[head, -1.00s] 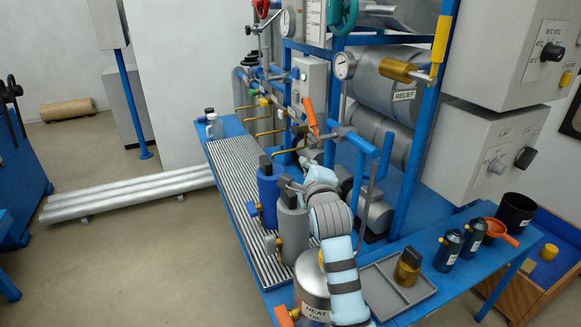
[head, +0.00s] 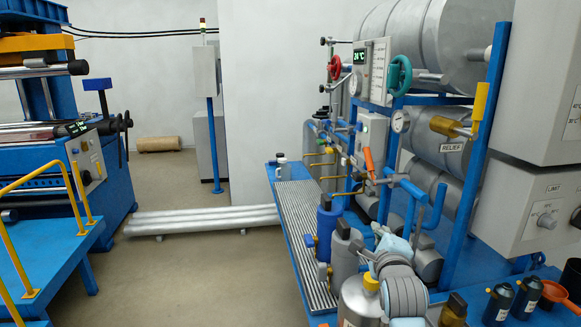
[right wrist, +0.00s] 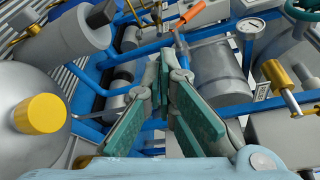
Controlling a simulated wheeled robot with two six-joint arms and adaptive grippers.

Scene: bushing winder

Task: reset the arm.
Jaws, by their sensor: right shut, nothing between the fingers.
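My right arm rises from the bottom of the head view, with its light-blue and grey links over the front of the blue bench (head: 313,300). My right gripper (head: 370,254) is just right of the grey bottle (head: 346,255), partly hidden by the arm. In the right wrist view the green-padded fingers of the right gripper (right wrist: 165,70) come together, with nothing between them. They point toward the pipes and grey cylinders of the rig. My left gripper is not in view.
A blue bottle (head: 328,222) stands behind the grey one. A silver can with a yellow cap (head: 371,281) stands close to my arm; the cap also shows in the wrist view (right wrist: 40,113). Dark bottles (head: 498,302) stand at right. Open floor (head: 215,290) lies left.

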